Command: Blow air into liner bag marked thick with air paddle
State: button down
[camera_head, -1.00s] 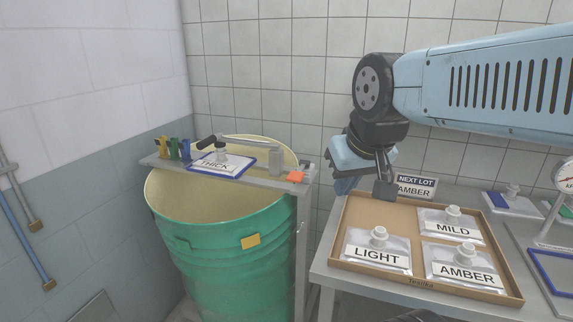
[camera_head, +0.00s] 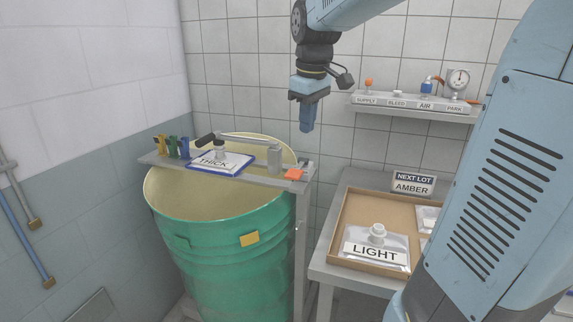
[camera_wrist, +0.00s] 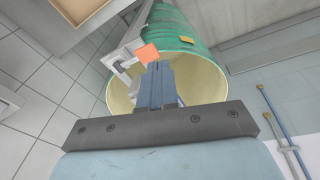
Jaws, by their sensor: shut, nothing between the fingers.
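The bag marked THICK (camera_head: 221,162) lies flat in a blue-edged frame on the grey bridge plate (camera_head: 290,187) across the drum's top. My gripper (camera_head: 307,127) points down, shut and empty, in the air between drum and shelf, above and right of the bag. In the wrist view its fingers (camera_wrist: 160,84) are together over the drum; the bag cannot be made out.
The green drum (camera_head: 234,262) stands open below the bridge. An orange block (camera_head: 294,174) and several coloured clips (camera_head: 173,148) sit on the bridge. The wall shelf (camera_head: 405,105) carries a gauge (camera_head: 458,80). The cardboard tray (camera_head: 338,228) holds LIGHT (camera_head: 375,250); my arm hides much of it.

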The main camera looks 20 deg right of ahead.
aim_at(293, 173)
jog(key=w+f+n+g, duration=0.1)
jog(key=w+n, duration=0.2)
jog(key=w, duration=0.7)
jog(key=shift+w+f+n+g, duration=0.15)
jog(key=shift+f+n+g, duration=0.15)
jog(key=shift+f+g, duration=0.1)
notch_tip(293, 173, down, 14)
jog(key=shift+r, duration=0.1)
dwell(0.3)
